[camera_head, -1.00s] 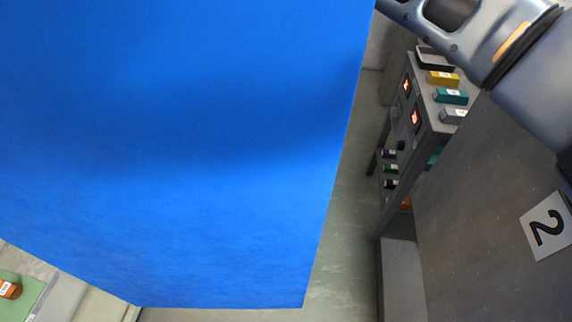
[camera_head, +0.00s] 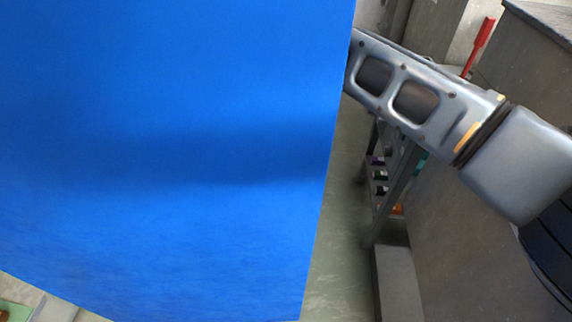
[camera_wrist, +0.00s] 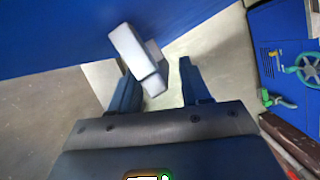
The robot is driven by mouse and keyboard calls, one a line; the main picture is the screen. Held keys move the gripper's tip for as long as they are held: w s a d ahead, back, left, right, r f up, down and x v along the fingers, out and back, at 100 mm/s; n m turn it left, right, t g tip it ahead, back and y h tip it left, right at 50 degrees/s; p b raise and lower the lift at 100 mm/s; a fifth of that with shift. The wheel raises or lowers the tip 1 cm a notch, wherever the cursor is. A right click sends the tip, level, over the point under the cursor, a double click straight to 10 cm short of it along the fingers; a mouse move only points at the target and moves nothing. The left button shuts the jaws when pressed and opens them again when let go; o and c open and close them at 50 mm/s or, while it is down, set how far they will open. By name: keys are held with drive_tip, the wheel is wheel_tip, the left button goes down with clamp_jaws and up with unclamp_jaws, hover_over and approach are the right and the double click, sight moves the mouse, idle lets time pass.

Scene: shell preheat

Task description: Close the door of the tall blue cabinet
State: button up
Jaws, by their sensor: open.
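The blue cabinet door (camera_head: 160,140) is a large flat panel filling the left and middle of the head view. Its blue face also crosses the top of the wrist view (camera_wrist: 60,35). A pale grey handle (camera_wrist: 133,55) projects from it. My gripper (camera_wrist: 158,75) is open, with its two dark fingers pointing toward the door. The handle's near end lies between the fingers in the picture, closer to the left one; I cannot tell whether they touch. In the head view my arm runs behind the door's right edge, so the gripper is hidden there. The cabinet body is not clearly visible.
A dark grey bench or cabinet side (camera_head: 480,200) stands at the right. A shelf rack with small coloured items (camera_head: 380,178) is behind my arm. Bare floor (camera_head: 335,270) shows right of the door. A blue panel with a teal wheel (camera_wrist: 308,68) is at the wrist view's right.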

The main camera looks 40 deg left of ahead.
drive_tip(key=shift+s+f, duration=0.15)
drive_tip(key=shift+f, duration=0.15)
clamp_jaws()
idle(0.3)
